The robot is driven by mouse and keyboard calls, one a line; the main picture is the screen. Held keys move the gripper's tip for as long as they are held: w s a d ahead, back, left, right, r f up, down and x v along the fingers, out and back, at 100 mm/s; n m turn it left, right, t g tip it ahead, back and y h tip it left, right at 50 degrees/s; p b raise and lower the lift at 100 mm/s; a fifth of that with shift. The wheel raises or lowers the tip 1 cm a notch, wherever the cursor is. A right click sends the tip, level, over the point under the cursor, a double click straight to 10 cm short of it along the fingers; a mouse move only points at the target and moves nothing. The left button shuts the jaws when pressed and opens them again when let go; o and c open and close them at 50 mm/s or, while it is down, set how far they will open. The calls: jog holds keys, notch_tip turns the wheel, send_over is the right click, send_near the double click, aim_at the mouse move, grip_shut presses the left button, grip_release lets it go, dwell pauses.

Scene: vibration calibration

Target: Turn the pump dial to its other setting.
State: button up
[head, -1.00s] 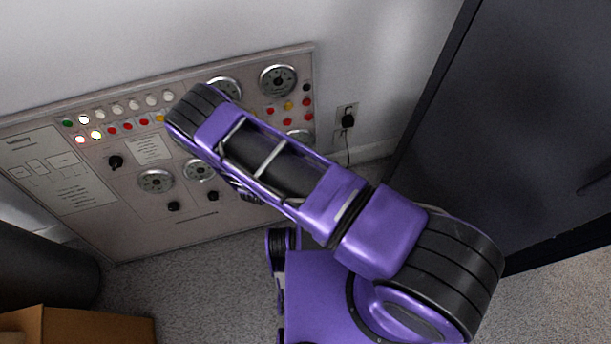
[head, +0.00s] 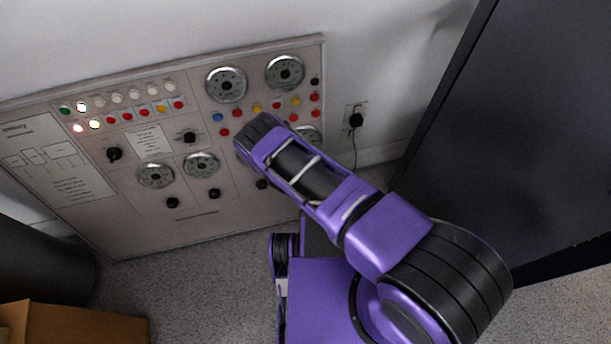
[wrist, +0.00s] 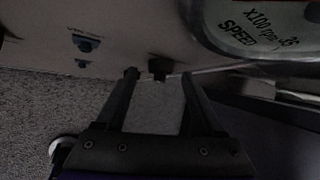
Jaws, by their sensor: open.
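A pale control panel (head: 200,222) leans against the wall and carries several black knobs; I cannot read which one is the pump dial. In the head view, knobs show at the upper left (head: 115,154), upper middle (head: 190,137), lower left (head: 172,203), lower middle (head: 214,194) and beside my arm (head: 262,184). My gripper is hidden behind my arm there. In the wrist view my gripper (wrist: 160,76) is open, and a black knob (wrist: 158,68) appears between its fingertips. I cannot tell whether they touch it. Another knob (wrist: 88,44) is at the left.
A large gauge marked SPEED (wrist: 255,28) fills the wrist view's upper right. Other gauges (head: 226,85) and rows of coloured lights are on the panel. A wall socket with a plug (head: 355,120), a dark cabinet (head: 500,120) and a cardboard box (head: 80,325) stand around.

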jog(key=shift+w+d+f, duration=0.1)
jog(key=shift+w+f, duration=0.1)
jog(key=shift+f, duration=0.05)
grip_shut()
dwell(0.3)
dwell(1.1)
grip_release()
jog(key=shift+r, duration=0.1)
jog(key=p+v, duration=0.5)
jog(key=v, duration=1.2)
jog(key=shift+r, duration=0.15)
